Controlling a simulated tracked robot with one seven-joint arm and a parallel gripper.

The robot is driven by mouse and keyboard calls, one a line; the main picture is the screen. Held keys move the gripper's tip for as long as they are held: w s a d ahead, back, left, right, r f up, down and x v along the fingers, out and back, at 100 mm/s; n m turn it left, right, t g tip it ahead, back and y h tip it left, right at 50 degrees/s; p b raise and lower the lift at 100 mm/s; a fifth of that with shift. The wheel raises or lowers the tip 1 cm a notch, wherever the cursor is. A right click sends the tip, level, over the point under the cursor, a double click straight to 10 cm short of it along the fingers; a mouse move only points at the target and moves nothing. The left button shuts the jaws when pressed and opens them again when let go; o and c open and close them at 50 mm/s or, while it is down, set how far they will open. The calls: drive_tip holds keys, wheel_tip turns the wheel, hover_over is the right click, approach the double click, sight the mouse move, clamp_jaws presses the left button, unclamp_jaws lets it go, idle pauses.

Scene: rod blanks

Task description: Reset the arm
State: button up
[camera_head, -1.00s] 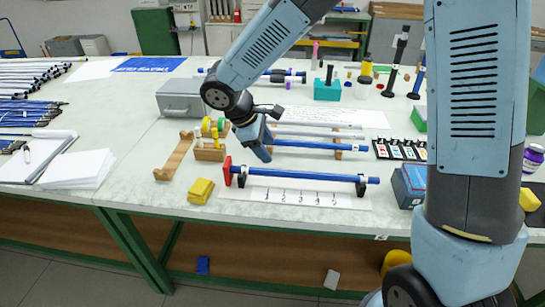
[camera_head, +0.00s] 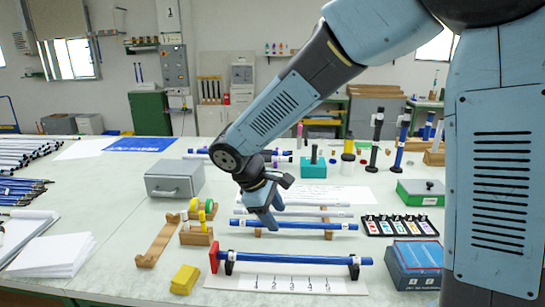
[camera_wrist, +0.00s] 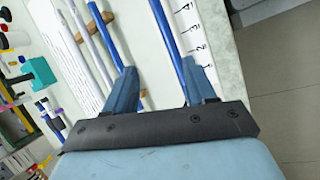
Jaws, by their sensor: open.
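My gripper (camera_head: 270,214) hangs over the table among the rods, with its fingers pointing down. In the wrist view its two blue fingers (camera_wrist: 162,82) are spread apart with nothing held between them. A blue rod (camera_head: 305,225) on wooden supports lies below the gripper, with pale rods behind it. A nearer blue rod (camera_head: 300,259) lies on black supports against a red end block (camera_head: 214,258). In the wrist view one blue rod (camera_wrist: 103,30) runs behind the left finger and another (camera_wrist: 170,35) behind the right. Whether a finger touches a rod cannot be told.
A numbered strip (camera_head: 290,284) lies at the front. A yellow block (camera_head: 185,279), wooden stand (camera_head: 158,240), grey case (camera_head: 174,179) and blue box (camera_head: 414,265) surround the rods. Upright rods (camera_head: 402,140) stand at the back right. White table (camera_head: 110,190) shows bare at left.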

drive_tip(key=s+d+r+m+t+y, duration=0.1)
drive_tip(key=s+d+r+m, duration=0.3)
drive_tip(key=d, duration=0.4)
drive_tip(key=s+d+r+m+t+y, duration=0.1)
drive_tip(key=s+d+r+m+y, duration=0.1)
drive_tip(key=s+d+r+m, duration=0.3)
drive_tip(key=s+d+r+m+t+y, duration=0.1)
drive_tip(key=s+d+r+m, duration=0.3)
drive_tip(key=d, duration=0.7)
drive_tip(key=shift+s+r+m+y, duration=0.35)
drive_tip(key=shift+s+m, duration=0.25)
drive_tip(key=shift+s, duration=0.45)
